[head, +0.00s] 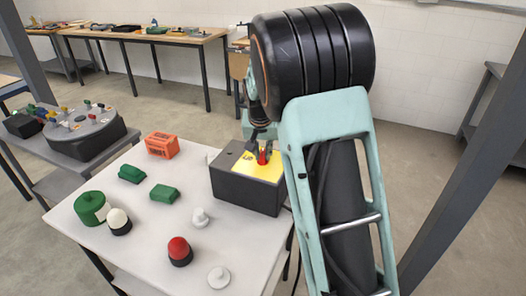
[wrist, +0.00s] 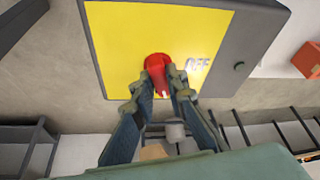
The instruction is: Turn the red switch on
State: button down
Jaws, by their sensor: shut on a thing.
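The red switch (head: 263,155) is a small red knob on the yellow top plate of a dark grey box (head: 246,193). The box stands at the right back edge of the white table. My gripper (wrist: 160,84) is shut on the red switch, with a finger on each side. The knob's lower part is partly hidden by the fingers. In the head view my gripper (head: 259,148) comes down over the box.
The white table (head: 140,250) also bears an orange block (head: 161,145), green blocks (head: 165,193), a green cylinder (head: 91,207), a white-topped button (head: 118,221), a red-topped button (head: 180,251) and white knobs (head: 200,218). A grey side table (head: 45,165) with a round dark device stands left.

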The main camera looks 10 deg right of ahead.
jog(key=shift+w+a+m+g+h+p, duration=0.15)
jog(key=shift+m+h, duration=0.25)
jog(key=shift+m, duration=0.7)
jog(key=shift+s+d+m+g+h+p, duration=0.15)
jog(key=shift+m+h, duration=0.25)
jog(key=shift+m, duration=0.7)
jog(key=shift+a, duration=0.1)
jog(key=c, duration=1.9)
grip_release()
jog(key=shift+c, duration=0.2)
jog(key=shift+r, duration=0.1)
jog(key=v, duration=1.1)
jog(key=shift+r, duration=0.4)
jog(key=shift+a, duration=0.1)
